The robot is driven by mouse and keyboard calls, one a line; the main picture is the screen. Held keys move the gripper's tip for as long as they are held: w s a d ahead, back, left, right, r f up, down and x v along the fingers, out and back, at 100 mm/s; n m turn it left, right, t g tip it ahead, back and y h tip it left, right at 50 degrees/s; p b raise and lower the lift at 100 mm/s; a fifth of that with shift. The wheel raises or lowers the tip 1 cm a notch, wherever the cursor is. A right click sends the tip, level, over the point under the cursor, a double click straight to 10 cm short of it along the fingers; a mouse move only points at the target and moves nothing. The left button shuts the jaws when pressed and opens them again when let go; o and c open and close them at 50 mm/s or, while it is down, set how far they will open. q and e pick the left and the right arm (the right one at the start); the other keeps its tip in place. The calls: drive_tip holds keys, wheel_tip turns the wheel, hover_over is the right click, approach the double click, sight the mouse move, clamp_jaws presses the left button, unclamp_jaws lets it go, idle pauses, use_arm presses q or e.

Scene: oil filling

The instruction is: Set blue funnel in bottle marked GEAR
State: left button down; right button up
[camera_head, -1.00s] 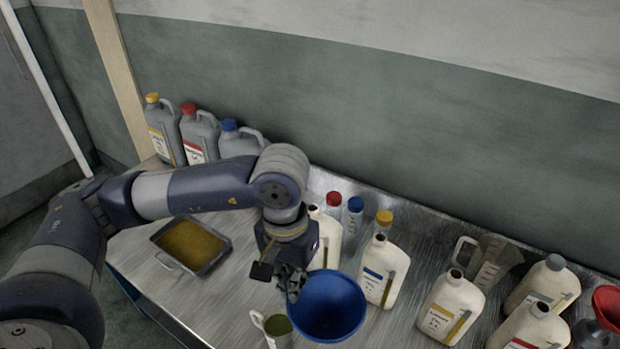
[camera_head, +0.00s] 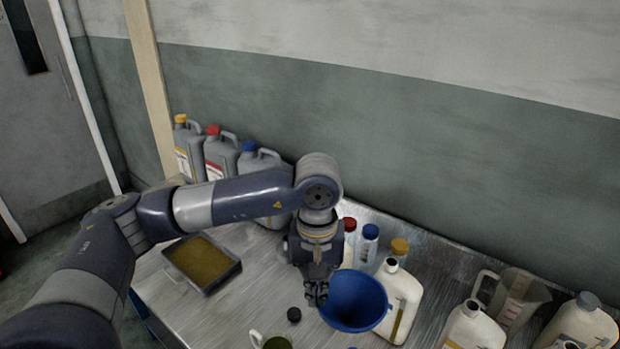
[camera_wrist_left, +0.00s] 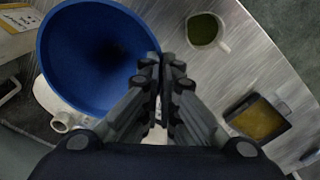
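The blue funnel (camera_head: 358,301) is at the front of the bottles in the head view, wide mouth up. It also fills the upper left of the left wrist view (camera_wrist_left: 95,55). My left gripper (camera_head: 317,294) is at its left rim. In the left wrist view its fingers (camera_wrist_left: 160,75) are close together on the rim. The funnel hides part of a white bottle (camera_head: 403,298). A white bottle neck (camera_wrist_left: 61,122) shows below the rim in the wrist view. The funnel's spout is hidden. I cannot read GEAR on any bottle. My right gripper is out of view.
Grey jugs (camera_head: 223,157) stand at the back. More white bottles (camera_head: 474,328) and a clear pitcher (camera_head: 520,300) stand right.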

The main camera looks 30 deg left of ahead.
use_arm(q)
drive_tip(key=w+a+r+n+p, duration=0.1)
drive_tip(key=w+a+r+n, duration=0.7)
drive_tip(key=w+n, duration=0.5)
drive_tip(key=shift+a+r, duration=0.4)
drive_tip(key=shift+a, duration=0.25)
drive_tip(key=shift+f, duration=0.4)
idle(0.3)
drive_tip(key=shift+f+b, duration=0.35)
drive_tip(key=shift+f, duration=0.25)
